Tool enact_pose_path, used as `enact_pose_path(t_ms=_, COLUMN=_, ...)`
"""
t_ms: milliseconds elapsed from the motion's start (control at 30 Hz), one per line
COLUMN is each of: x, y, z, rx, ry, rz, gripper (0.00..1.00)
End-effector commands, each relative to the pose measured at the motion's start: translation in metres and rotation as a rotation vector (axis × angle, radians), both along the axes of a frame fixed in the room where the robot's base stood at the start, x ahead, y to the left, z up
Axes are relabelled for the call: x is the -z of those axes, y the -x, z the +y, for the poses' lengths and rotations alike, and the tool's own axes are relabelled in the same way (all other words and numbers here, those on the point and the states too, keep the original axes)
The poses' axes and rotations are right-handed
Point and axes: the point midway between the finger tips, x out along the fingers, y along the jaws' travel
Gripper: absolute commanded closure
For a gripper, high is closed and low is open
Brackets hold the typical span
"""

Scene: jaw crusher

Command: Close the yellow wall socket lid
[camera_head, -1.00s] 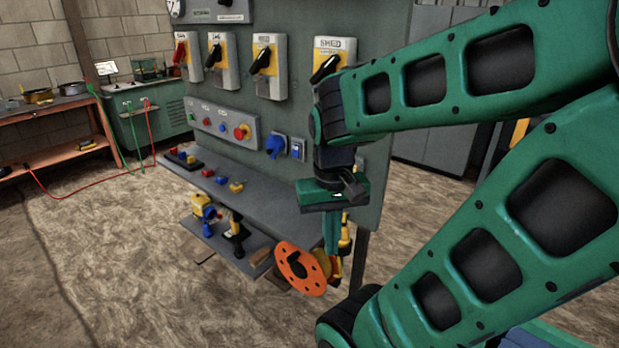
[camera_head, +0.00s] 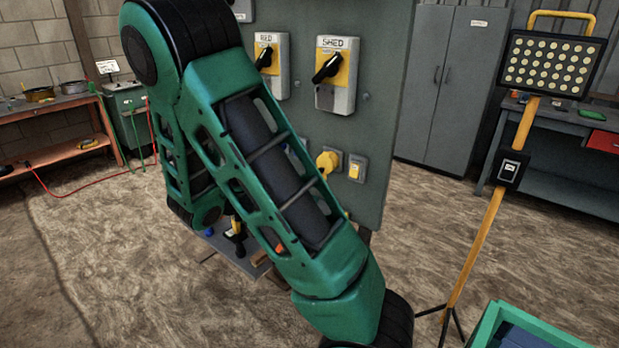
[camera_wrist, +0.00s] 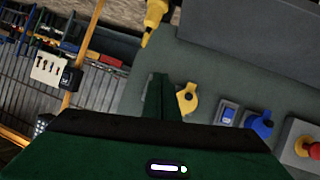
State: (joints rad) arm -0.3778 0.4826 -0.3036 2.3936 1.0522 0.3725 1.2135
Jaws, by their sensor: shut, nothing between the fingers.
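The yellow wall socket (camera_head: 328,161) is on the grey-green panel (camera_head: 385,95), just right of my arm in the head view. In the wrist view the yellow socket (camera_wrist: 188,98) is immediately right of my gripper (camera_wrist: 160,80). The fingers are together and empty, pointing toward the panel. I cannot tell whether they touch the socket or how far its lid stands open. My gripper is hidden behind my arm in the head view.
The wrist view shows a blue socket (camera_wrist: 262,124), a blue switch (camera_wrist: 228,114) and a red button (camera_wrist: 314,150). A lamp stand (camera_head: 489,215) stands on the right. Floor is free between panel and stand.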

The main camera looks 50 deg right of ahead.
Motion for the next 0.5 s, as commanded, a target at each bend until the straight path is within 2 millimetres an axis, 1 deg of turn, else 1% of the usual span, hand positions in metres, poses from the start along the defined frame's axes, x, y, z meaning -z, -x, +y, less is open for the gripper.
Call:
enact_pose_path(t_ms=33, x=0.0, y=-0.014, z=0.004, rx=-0.026, ry=0.067, rz=-0.024, gripper=1.0)
enact_pose_path(t_ms=200, x=-0.009, y=-0.049, z=0.016, rx=-0.1, ry=0.237, rz=-0.131, gripper=1.0)
enact_pose_path(t_ms=333, x=-0.013, y=-0.064, z=0.024, rx=-0.142, ry=0.305, rz=-0.184, gripper=1.0)
enact_pose_path(t_ms=433, x=-0.014, y=-0.07, z=0.026, rx=-0.158, ry=0.327, rz=-0.203, gripper=1.0)
enact_pose_path(t_ms=500, x=-0.014, y=-0.071, z=0.023, rx=-0.16, ry=0.332, rz=-0.208, gripper=1.0)
